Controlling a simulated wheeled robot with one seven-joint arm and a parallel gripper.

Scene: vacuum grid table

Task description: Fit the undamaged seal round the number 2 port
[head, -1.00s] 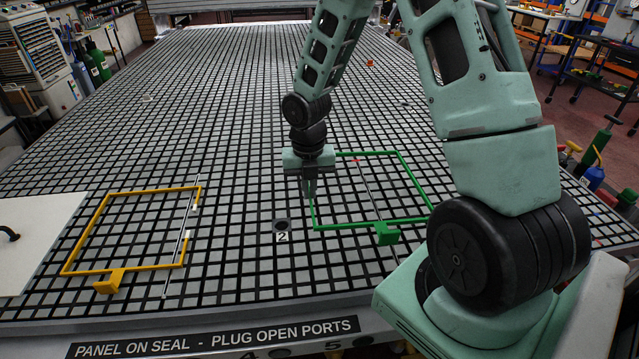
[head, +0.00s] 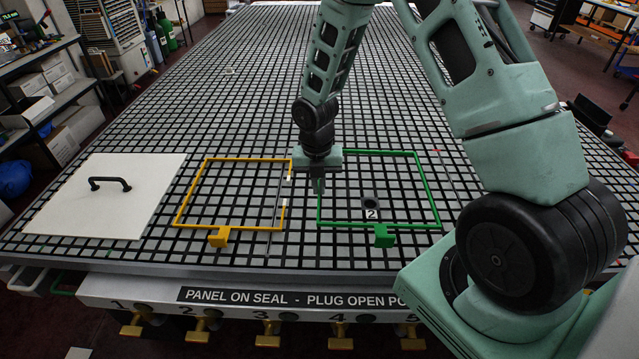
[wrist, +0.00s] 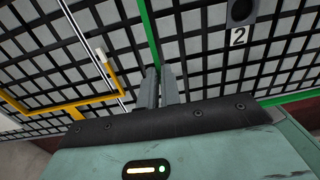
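The green seal (head: 416,185) is a rectangular frame with no break that I can see and a green block on its near side. In the head view it surrounds the number 2 port (head: 370,203), a dark round hole with a "2" label. The orange seal (head: 190,192) lies to the left, with a gap between pale ends in its right side. My gripper (head: 318,188) is at the green seal's left side. In the wrist view its fingers (wrist: 160,84) are closed on the green bar (wrist: 147,30). I cannot tell whether the seal touches the table.
A white panel (head: 75,205) with a black handle lies at the left of the grid table. Yellow valves (head: 201,325) line the front edge. The grid beyond the seals is mostly clear.

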